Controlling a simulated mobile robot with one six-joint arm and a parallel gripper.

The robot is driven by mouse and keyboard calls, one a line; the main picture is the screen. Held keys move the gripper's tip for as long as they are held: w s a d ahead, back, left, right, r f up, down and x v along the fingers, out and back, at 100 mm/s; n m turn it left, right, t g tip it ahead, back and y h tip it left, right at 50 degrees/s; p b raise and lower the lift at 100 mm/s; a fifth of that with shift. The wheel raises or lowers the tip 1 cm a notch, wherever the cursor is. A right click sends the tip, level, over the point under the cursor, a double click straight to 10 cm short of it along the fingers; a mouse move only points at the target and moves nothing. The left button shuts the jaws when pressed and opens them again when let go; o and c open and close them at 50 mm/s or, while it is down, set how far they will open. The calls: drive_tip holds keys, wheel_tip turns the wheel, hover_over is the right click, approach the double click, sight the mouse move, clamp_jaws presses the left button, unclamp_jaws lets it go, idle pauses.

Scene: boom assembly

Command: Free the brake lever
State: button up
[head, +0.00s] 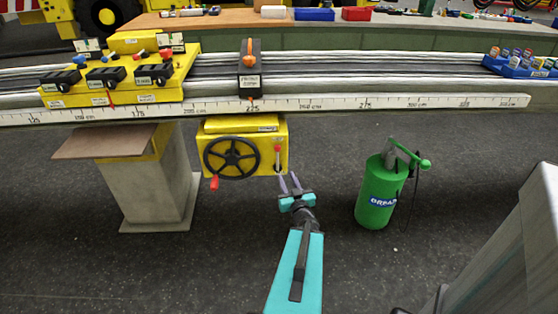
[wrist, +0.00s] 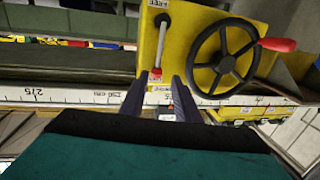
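The brake lever (head: 277,157) is a pale rod with a red end on the right side of the yellow winch box (head: 245,124). In the head view it stands about upright with the red end up. In the wrist view, where the scene appears upside down, the lever (wrist: 160,45) has its red end low in the picture. A small label sits near each end, too small to read surely. My gripper (head: 290,183) is open and empty, just below and right of the lever in the head view. In the wrist view its fingertips (wrist: 158,84) lie apart on either side of the red end, not visibly touching it.
A black handwheel (head: 232,158) with a red handle (head: 214,183) is left of the lever. The ruler beam (head: 340,104) runs above. A green canister (head: 380,190) stands on the floor at right, a concrete pillar (head: 160,190) at left. Floor between is clear.

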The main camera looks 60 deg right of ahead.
sight(278, 154)
drive_tip(key=shift+s+d+r, duration=0.1)
drive_tip(key=shift+s+r, duration=0.2)
drive_tip(key=shift+w+d+f, duration=0.1)
drive_tip(key=b+x, duration=0.3)
drive_tip(key=b, duration=0.2)
drive_tip(key=shift+f, duration=0.1)
idle(0.4)
drive_tip(key=b+x, duration=0.2)
drive_tip(key=b, duration=0.4)
drive_tip(key=shift+w+d, duration=0.1)
drive_tip(key=shift+b+x, duration=0.7)
drive_tip(key=shift+x, duration=3.45)
drive_tip(key=shift+r, duration=0.25)
drive_tip(key=shift+c, duration=0.2)
